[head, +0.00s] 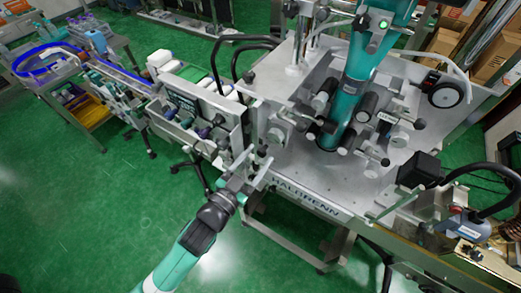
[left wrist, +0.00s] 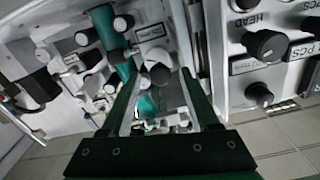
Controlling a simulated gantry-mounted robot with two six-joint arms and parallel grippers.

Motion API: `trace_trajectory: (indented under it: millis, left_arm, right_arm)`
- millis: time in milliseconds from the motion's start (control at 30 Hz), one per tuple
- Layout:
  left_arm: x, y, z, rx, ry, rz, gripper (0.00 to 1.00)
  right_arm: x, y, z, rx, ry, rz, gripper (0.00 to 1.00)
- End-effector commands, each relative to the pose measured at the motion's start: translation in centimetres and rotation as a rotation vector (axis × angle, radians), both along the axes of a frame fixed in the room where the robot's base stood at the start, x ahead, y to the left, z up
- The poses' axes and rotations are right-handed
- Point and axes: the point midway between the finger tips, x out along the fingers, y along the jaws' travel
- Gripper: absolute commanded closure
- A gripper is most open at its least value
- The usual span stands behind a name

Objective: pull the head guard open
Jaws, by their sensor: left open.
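The sleeve applicator (head: 305,190) is a grey metal machine with rollers and black knobs around a teal column (head: 358,85). I cannot pick out with certainty which part is its head guard. My left gripper (head: 262,163) is at the machine's front left corner, by the small fittings there. In the left wrist view my left gripper (left wrist: 162,85) has its two fingers apart, with nothing held between them. A black round knob (left wrist: 160,74) on a grey labelled plate (left wrist: 152,30) shows beyond and between the fingers. My right gripper is not in view.
A panel with black dials (left wrist: 265,45), one marked HEAD, stands to the right in the left wrist view. A conveyor with bottles (head: 205,120) runs left from the machine. A black box (head: 420,168) and cables are at right. Green floor (head: 80,220) is clear at left.

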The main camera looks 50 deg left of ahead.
Motion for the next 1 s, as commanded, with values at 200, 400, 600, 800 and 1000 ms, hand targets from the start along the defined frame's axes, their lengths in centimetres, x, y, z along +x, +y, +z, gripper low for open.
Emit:
trace_trajectory:
  millis: [200, 400, 600, 800, 1000]
  left_arm:
    - [1.8, 0.5, 0.0, 0.000, -0.001, 0.000, 0.38]
    - [1.8, 0.5, 0.0, 0.000, 0.000, 0.000, 0.38]
    - [1.8, 0.5, 0.0, 0.000, 0.000, 0.000, 0.71]
    - [1.8, 0.5, 0.0, 0.000, 0.000, 0.000, 1.00]
    - [1.8, 0.5, 0.0, 0.000, 0.000, 0.000, 1.00]
  right_arm:
    - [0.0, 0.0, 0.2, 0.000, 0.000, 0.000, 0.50]
    - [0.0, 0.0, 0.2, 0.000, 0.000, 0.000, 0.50]
    - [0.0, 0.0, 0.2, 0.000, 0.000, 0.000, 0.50]
    - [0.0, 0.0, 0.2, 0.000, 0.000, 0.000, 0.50]
    - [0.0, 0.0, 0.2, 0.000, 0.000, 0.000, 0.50]
